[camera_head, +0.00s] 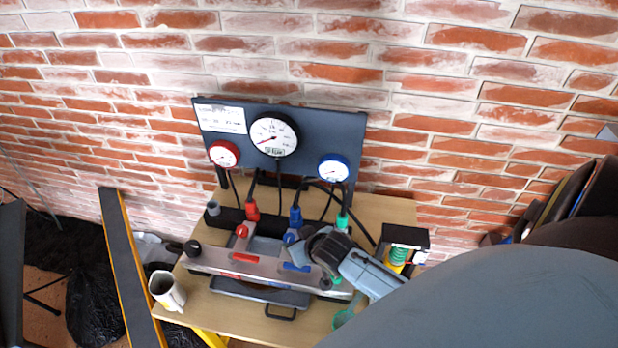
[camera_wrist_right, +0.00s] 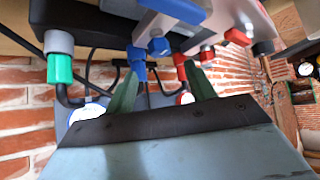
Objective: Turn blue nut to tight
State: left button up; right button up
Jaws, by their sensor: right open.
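The blue nut (camera_head: 291,237) sits on the silver manifold bar (camera_head: 215,259) on the table, in front of an upright blue hose connector (camera_head: 295,214). In the right wrist view the blue nut (camera_wrist_right: 158,46) shows just beyond the fingertips, near the blue connector (camera_wrist_right: 138,66). My right gripper (camera_head: 314,240) reaches in from the right, close to the blue nut. Its two green fingers stand apart in the wrist view (camera_wrist_right: 160,70), with nothing held between them. Contact with the nut cannot be made out. My left gripper is not in view.
A red nut (camera_head: 242,231) and red connector (camera_head: 252,210) stand left of the blue ones; a green connector (camera_head: 342,220) stands right. Behind is a panel (camera_head: 231,158) with three gauges. A mug (camera_head: 167,291) stands at the table's front left. Black hoses run behind the bar.

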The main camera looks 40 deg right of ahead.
jog(key=shift+v, duration=3.2)
